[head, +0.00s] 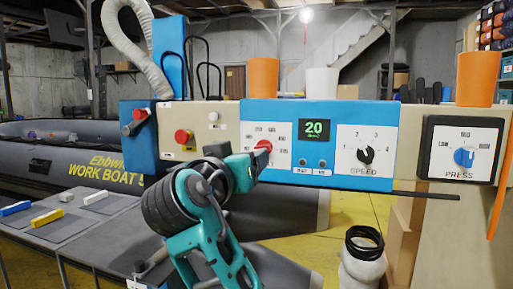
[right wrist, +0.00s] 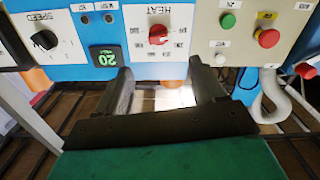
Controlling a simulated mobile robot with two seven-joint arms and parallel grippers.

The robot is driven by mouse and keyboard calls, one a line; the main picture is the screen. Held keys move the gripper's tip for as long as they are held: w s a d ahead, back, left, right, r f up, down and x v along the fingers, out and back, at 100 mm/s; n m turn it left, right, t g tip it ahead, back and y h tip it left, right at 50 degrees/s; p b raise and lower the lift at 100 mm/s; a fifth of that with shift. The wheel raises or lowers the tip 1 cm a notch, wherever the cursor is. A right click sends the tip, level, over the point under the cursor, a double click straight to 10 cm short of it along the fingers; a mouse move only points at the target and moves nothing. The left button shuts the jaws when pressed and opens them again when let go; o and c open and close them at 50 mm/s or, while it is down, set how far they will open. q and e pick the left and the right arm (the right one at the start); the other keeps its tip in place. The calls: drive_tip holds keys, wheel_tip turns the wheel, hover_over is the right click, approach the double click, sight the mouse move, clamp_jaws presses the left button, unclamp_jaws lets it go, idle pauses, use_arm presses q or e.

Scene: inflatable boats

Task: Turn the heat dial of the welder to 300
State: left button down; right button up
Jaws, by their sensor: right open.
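The welder's blue and beige panel (head: 222,172) stands across the middle of the head view. Its red heat dial (head: 264,146) sits on a white plate, partly hidden by my gripper. In the right wrist view the panel is upside down and the red heat dial (right wrist: 158,34) shows whole; I cannot read which mark it points at. The green display (head: 314,131) reads 20. My right gripper (head: 257,161) is close in front of the dial. In the wrist view its two fingers (right wrist: 163,78) are apart with nothing between them, pointing toward the dial plate. My left gripper is not in view.
A black speed knob (head: 366,155) and a blue press knob (head: 465,156) are right of the dial. A red button (head: 183,137) is left of it. Orange cups (head: 263,75) stand on top. A thin dark rod (head: 425,194) sticks out below the panel. A grey boat (head: 60,165) lies at left.

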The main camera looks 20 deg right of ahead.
drive_tip(key=p+x, duration=0.1)
drive_tip(key=x, duration=1)
drive_tip(key=shift+p, duration=0.4)
drive_tip(key=shift+c, duration=0.4)
drive_tip(key=c, duration=1)
drive_tip(key=shift+f, duration=0.1)
